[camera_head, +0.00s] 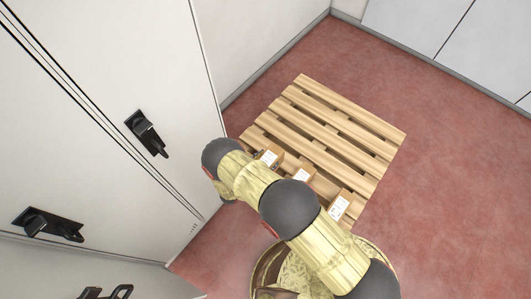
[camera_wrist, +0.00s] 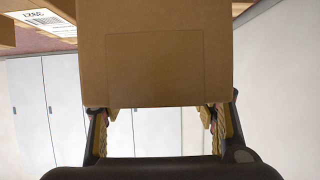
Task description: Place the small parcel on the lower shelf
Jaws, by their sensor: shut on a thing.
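A brown cardboard parcel (camera_wrist: 155,55) fills the upper middle of the wrist view. My gripper (camera_wrist: 157,118) is shut on it, with one finger at each side of its near end. In the head view my arm reaches over the wooden pallet (camera_head: 345,118), and its links hide my gripper there. Small parcels with white labels show on the pallet beside my arm: one (camera_head: 302,177) in the middle and one (camera_head: 341,206) nearer. I cannot tell which of them, if any, is the held one. No lower shelf can be made out in either view.
A white cabinet (camera_head: 85,100) with black handles (camera_head: 147,133) stands close at the left. A labelled box (camera_wrist: 45,18) shows at the upper left of the wrist view. The red floor (camera_head: 455,190) right of the pallet is clear. Pale cabinets (camera_head: 420,25) stand at the back.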

